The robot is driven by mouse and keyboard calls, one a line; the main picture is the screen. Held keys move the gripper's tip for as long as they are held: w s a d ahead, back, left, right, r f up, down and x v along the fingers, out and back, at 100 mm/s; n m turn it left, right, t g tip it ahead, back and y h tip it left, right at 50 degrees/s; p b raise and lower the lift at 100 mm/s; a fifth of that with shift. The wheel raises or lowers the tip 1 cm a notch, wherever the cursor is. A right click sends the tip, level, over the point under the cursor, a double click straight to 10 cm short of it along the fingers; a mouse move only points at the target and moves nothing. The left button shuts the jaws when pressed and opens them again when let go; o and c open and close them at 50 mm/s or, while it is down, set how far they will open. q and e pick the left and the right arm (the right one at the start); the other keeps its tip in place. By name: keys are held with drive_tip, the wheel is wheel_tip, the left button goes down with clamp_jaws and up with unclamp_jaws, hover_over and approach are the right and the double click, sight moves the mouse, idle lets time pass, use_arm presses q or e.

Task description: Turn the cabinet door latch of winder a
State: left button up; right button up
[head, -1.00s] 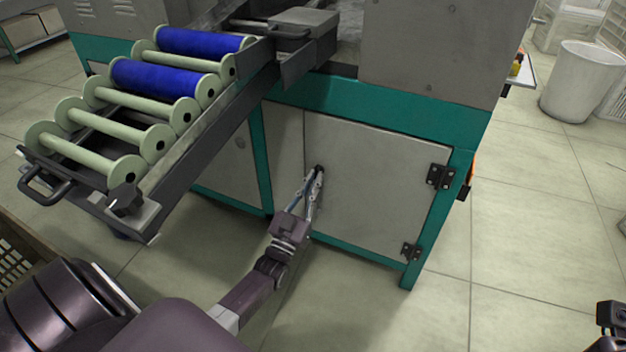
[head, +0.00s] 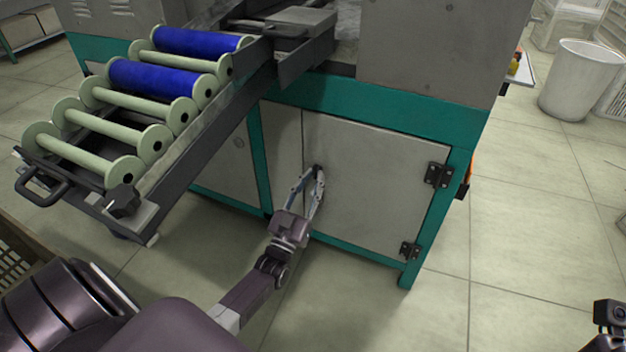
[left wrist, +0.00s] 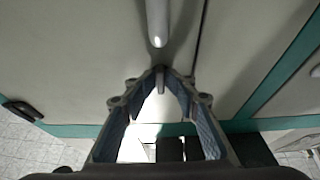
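The grey cabinet door (head: 375,185) of the winder is closed in its teal frame, with black hinges on its right side. In the left wrist view a pale rounded rod (left wrist: 157,22), seemingly the latch handle, points down just beyond the fingertips.
A sloping rack (head: 190,165) with blue rolls (head: 155,78) and pale green spools overhangs the left of the cabinet. A white bin (head: 580,80) stands at the far right.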

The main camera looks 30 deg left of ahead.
use_arm(q)
drive_tip(key=v, duration=1.2)
